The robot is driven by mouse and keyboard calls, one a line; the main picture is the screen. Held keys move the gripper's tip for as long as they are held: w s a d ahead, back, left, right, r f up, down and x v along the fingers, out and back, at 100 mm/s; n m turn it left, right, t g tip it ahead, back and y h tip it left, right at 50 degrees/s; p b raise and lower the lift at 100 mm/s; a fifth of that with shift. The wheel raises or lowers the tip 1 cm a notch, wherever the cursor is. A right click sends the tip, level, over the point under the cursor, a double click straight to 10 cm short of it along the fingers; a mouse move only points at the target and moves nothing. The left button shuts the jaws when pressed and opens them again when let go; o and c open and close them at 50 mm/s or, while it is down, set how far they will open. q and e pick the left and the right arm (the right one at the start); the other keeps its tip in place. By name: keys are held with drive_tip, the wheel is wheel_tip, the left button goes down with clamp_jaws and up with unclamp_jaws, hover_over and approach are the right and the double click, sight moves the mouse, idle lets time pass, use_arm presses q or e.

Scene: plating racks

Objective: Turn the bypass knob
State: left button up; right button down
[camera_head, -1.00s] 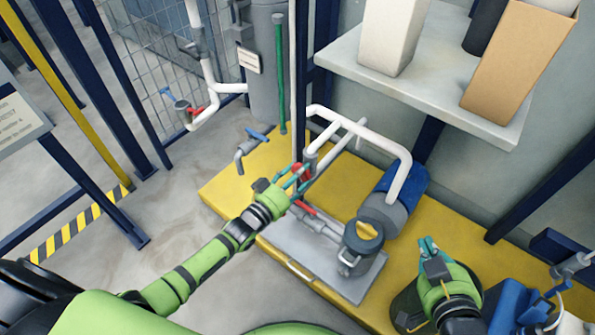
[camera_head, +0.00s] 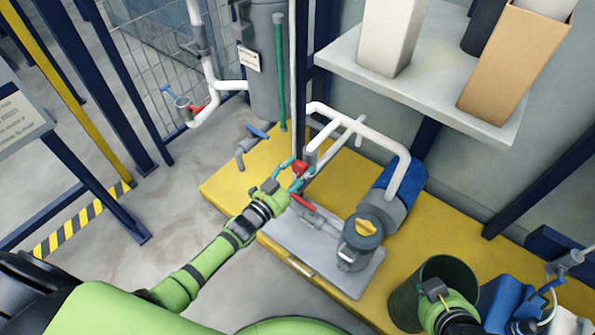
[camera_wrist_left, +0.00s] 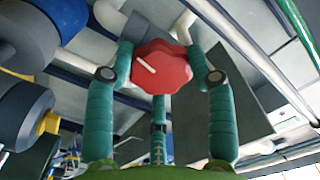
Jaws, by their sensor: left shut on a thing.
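The bypass knob (camera_head: 299,167) is red and sits on the white and grey pipework above the yellow platform. In the left wrist view the red knob (camera_wrist_left: 161,67) is lobed, with a white line slanting to the upper left. My left gripper (camera_head: 291,172) has its teal fingers around the knob, one on each side, and is shut on it. The left wrist view shows the fingertips at the knob's left and right edges. My right gripper (camera_head: 440,294) is at the lower right, over a dark green bin; its fingers do not show clearly.
A red lever (camera_head: 302,202) lies just below the knob. A blue and grey pump (camera_head: 385,208) stands to the right, with white pipes (camera_head: 375,135) arching over it. A blue-handled valve (camera_head: 256,132) is to the left. A shelf (camera_head: 425,90) overhangs at upper right.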

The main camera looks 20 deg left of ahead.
use_arm(q)
drive_tip(key=shift+w+r, duration=0.15)
drive_tip(key=shift+r, duration=0.3)
drive_tip(key=o, duration=1.2)
drive_tip(key=shift+d+f, duration=0.1)
drive_tip(key=shift+f, duration=0.15)
drive_tip(key=shift+s, duration=0.35)
drive_tip(key=v, duration=1.1)
drive_tip(key=shift+s+a, duration=0.2)
drive_tip(key=shift+s, duration=0.05)
